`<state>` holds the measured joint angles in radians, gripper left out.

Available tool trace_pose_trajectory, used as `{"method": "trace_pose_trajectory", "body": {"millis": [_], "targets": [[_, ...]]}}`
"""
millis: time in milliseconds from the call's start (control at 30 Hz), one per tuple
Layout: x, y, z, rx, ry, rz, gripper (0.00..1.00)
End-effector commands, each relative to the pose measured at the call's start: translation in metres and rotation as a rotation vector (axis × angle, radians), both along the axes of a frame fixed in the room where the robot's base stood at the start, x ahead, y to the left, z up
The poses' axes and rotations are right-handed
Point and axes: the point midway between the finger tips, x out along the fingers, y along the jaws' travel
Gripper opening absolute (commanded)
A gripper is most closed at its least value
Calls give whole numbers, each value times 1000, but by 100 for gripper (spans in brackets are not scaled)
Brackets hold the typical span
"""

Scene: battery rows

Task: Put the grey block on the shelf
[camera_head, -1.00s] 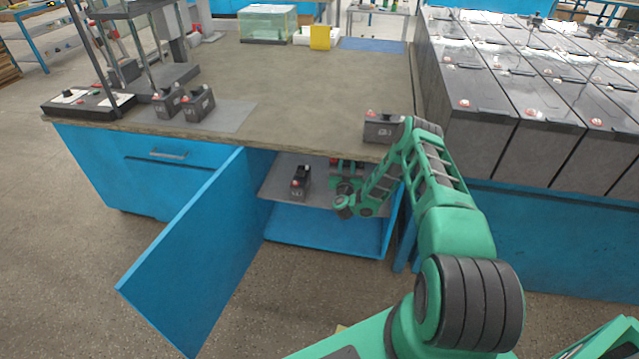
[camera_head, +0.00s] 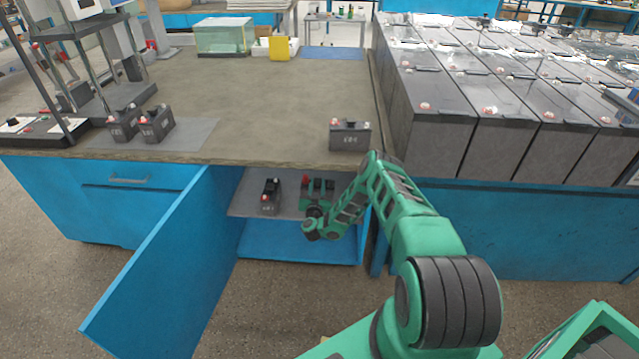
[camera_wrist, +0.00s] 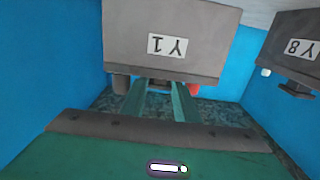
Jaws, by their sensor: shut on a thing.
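The grey block (camera_wrist: 205,22), a battery-like box labelled Y1, is between the fingers of my gripper (camera_wrist: 160,88), which is shut on it. In the head view my gripper (camera_head: 317,193) is inside the open cabinet, over the grey shelf (camera_head: 241,208), and mostly hides the block. Whether the block touches the shelf cannot be told. A second dark block (camera_head: 271,195) stands on the shelf to the left, apart; it is labelled Y8 in the wrist view (camera_wrist: 292,38).
The blue cabinet door (camera_head: 160,265) stands open on the left. The worktop (camera_head: 260,110) is above my gripper, with another block (camera_head: 350,135) near its front edge. Two more blocks (camera_head: 156,124) stand at the left. Large batteries (camera_head: 430,135) fill the right.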

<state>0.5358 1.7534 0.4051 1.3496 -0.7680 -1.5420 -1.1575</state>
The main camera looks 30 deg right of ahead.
Motion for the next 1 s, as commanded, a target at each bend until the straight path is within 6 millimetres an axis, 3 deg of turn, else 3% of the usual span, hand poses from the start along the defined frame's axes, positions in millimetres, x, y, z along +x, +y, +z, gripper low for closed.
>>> {"method": "trace_pose_trajectory", "body": {"millis": [233,533,567,633,1000], "targets": [[1,0,-23,0,-4,-1,0],[1,0,-27,0,-2,0,0],[-1,1,-29,0,2,2,30],[-1,1,-29,0,2,2,47],[-3,4,-29,0,2,3,47]]}}
